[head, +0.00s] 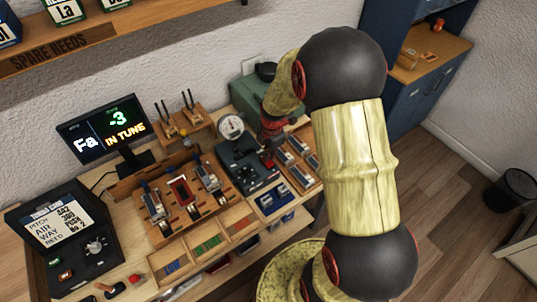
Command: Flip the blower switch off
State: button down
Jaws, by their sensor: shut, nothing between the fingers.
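My gripper (268,158) is dark with red parts and is shut and empty. It points down over the right side of a dark bench unit (238,150) with a round white gauge (230,127). Small controls show on the unit's front, but I cannot tell which one is the blower switch or how it is set. I also cannot tell whether my fingertips touch the unit. My own arm hides part of the bench to the right.
A green box (246,92) stands behind the unit. A wooden reed rack (180,195) is to the left, with a display (102,130) reading "Fa -3 IN TUNE". A dark control box (68,238) stands at the far left. Small trays (272,200) lie in front.

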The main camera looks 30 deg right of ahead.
jog(key=shift+w+f, duration=0.1)
jog(key=shift+f, duration=0.25)
jog(key=shift+s, duration=0.9)
